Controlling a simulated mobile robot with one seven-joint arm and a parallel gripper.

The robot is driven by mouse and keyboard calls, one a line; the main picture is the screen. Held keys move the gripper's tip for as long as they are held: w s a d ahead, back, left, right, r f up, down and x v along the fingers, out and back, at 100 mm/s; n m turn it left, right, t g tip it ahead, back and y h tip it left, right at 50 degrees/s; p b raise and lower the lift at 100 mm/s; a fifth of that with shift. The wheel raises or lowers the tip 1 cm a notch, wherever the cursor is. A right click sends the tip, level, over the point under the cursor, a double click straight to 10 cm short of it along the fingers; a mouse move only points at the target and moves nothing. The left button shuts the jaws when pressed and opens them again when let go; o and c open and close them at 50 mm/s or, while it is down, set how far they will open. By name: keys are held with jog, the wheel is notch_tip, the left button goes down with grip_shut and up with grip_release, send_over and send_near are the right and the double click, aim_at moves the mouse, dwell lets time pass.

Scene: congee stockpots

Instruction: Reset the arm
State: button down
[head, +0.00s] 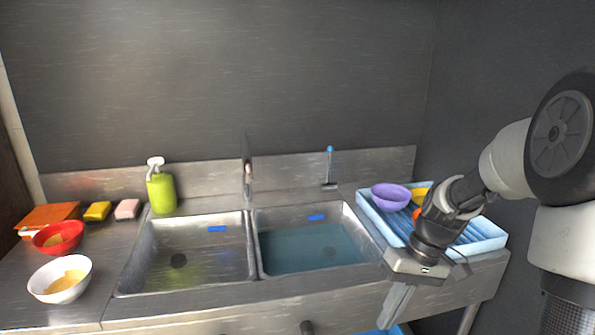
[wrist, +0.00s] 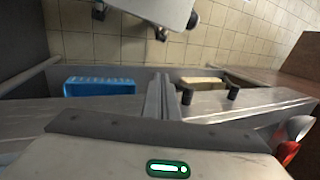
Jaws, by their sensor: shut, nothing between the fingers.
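My gripper (head: 388,318) hangs at the end of my arm on the right in the head view, in front of the right basin's corner and the drying tray. Its fingers point down past the counter's front edge, shut with nothing between them. In the wrist view the fingers (wrist: 162,96) stand together in the middle, above the grey gripper body. My arm bends down from the right and hides part of the tray. The gripper holds no bowl.
A light blue tray (head: 489,242) holds a purple bowl (head: 391,196) and other bowls. Two basins (head: 190,262) fill the middle; the right one holds water (head: 310,250). At left are a red bowl (head: 50,242), white bowl (head: 60,290), sponges and a green soap bottle (head: 161,193).

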jog(key=s+a+r+m+t+h, duration=0.1)
jog(key=s+a+r+t+h, duration=0.1)
jog(key=s+r+t, duration=0.4)
jog(key=s+a+r+m+t+h, duration=0.1)
jog(key=s+a+r+h, duration=0.15)
jog(key=s+r, duration=0.55)
notch_tip(320, 180, up, 19)
jog(key=p, duration=1.7)
jog(key=shift+w+a+y, duration=0.25)
jog(key=shift+a+y, duration=0.1)
